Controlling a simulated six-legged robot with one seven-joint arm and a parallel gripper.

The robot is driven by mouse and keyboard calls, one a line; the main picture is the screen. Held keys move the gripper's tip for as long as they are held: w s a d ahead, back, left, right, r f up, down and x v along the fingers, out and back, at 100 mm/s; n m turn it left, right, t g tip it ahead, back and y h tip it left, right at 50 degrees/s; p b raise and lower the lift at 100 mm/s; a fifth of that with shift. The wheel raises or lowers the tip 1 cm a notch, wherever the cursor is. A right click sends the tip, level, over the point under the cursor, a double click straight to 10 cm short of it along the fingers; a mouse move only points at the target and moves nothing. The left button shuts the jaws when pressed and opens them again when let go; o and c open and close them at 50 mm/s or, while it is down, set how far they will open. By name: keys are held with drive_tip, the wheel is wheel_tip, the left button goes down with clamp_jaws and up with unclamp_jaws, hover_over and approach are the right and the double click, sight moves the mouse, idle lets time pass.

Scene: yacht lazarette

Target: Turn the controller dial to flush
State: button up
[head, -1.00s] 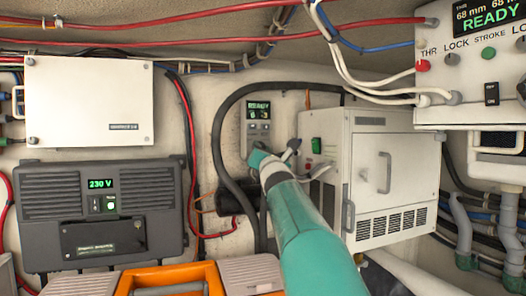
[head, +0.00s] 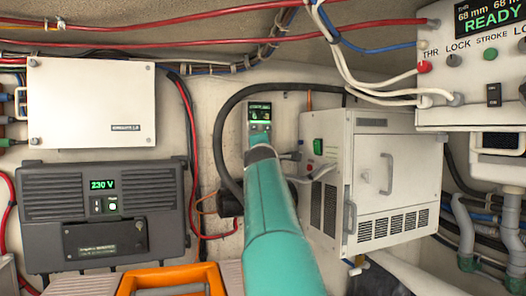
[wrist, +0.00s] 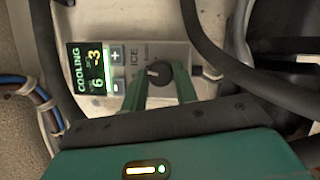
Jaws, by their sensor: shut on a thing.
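The controller (head: 259,113) is a narrow grey panel on the back wall, with a lit screen at its top. In the wrist view its green screen (wrist: 89,70) shows COOLING with 6 and -3, beside plus and minus buttons. The black dial (wrist: 156,73) has a white pointer mark on its left side in that view, near an ICE label. My gripper (wrist: 161,80) is shut on the dial, one green finger on each side. In the head view my arm hides the dial and the controller's lower part.
A white boxy unit (head: 385,180) stands close to the right of the controller. A black hose (head: 219,150) loops around its left side. A dark 230 V unit (head: 98,212) is further left. An orange-handled case (head: 170,280) sits in front.

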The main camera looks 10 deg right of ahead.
drive_tip(key=m+g, duration=0.1)
drive_tip(key=m, duration=0.1)
drive_tip(key=m+g+y, duration=0.1)
drive_tip(key=m, duration=0.2)
drive_tip(key=m+g, duration=0.1)
drive_tip(key=m, duration=0.1)
drive_tip(key=shift+r+m, duration=0.3)
drive_tip(key=shift+m, duration=0.4)
idle(0.4)
drive_tip(key=o, duration=1)
drive_tip(key=shift+w+y, duration=0.1)
drive_tip(key=shift+y, duration=0.2)
drive_tip(key=v, duration=1.4)
drive_tip(key=shift+r, duration=0.1)
